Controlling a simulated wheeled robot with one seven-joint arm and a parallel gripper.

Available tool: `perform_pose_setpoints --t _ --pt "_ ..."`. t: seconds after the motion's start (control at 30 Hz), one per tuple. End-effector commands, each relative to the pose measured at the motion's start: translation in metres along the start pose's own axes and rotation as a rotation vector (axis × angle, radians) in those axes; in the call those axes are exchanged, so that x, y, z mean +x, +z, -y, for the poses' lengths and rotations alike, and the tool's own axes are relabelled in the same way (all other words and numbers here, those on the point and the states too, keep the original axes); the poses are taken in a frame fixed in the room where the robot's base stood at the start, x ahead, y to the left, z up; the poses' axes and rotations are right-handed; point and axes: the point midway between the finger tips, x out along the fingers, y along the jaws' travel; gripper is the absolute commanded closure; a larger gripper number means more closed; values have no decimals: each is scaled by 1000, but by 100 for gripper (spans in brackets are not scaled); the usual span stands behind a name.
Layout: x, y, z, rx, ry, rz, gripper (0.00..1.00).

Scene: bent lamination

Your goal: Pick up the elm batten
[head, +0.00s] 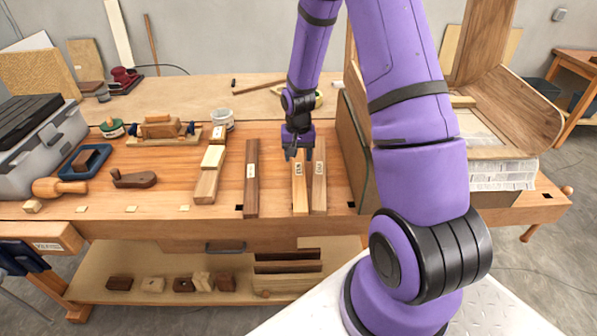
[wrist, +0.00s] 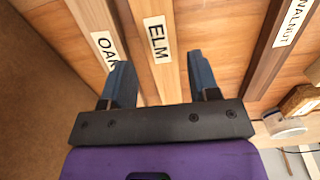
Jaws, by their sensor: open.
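The elm batten (head: 300,197) is a pale wooden strip on the workbench, with a white label that reads ELM in the wrist view (wrist: 157,40). My gripper (head: 297,152) is above its far part, pointing down. In the wrist view my gripper (wrist: 158,62) is open, with one blue-grey finger on each side of the elm batten. Nothing is held. The left finger overlaps the edge of the oak batten (wrist: 90,12) in that view; I cannot tell the height gap. The oak batten also lies close to the right of the elm in the head view (head: 320,196).
The dark walnut batten (head: 251,200) lies left of the elm, with bare bench between. Pale blocks (head: 206,186) lie farther left. A tall panel (head: 352,150) stands right of the oak. A pot (head: 222,119) stands behind the pale blocks.

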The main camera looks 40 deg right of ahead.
Motion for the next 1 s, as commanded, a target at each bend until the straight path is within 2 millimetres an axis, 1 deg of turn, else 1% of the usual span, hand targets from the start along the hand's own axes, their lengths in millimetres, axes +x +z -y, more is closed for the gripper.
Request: perform_pose_setpoints --t 0.13,0.3,0.4,0.53,0.77,0.8,0.87,0.9,0.93,0.97,1.0 --pt "12 0 0 0 1 3 45" --pt "35 0 -1 0 1 3 45" --pt "46 0 -1 0 1 2 45" --pt "52 -1 -1 0 0 0 45" --pt "52 -1 -1 0 0 -1 45" --pt "52 -1 -1 0 0 -1 54" --pt "52 -1 -1 0 0 -1 68" --pt "52 -1 -1 0 0 -1 77" --pt "52 -1 -1 0 0 -1 84" --pt "52 -1 -1 0 0 -1 87" --pt "52 -1 -1 0 0 -1 87"
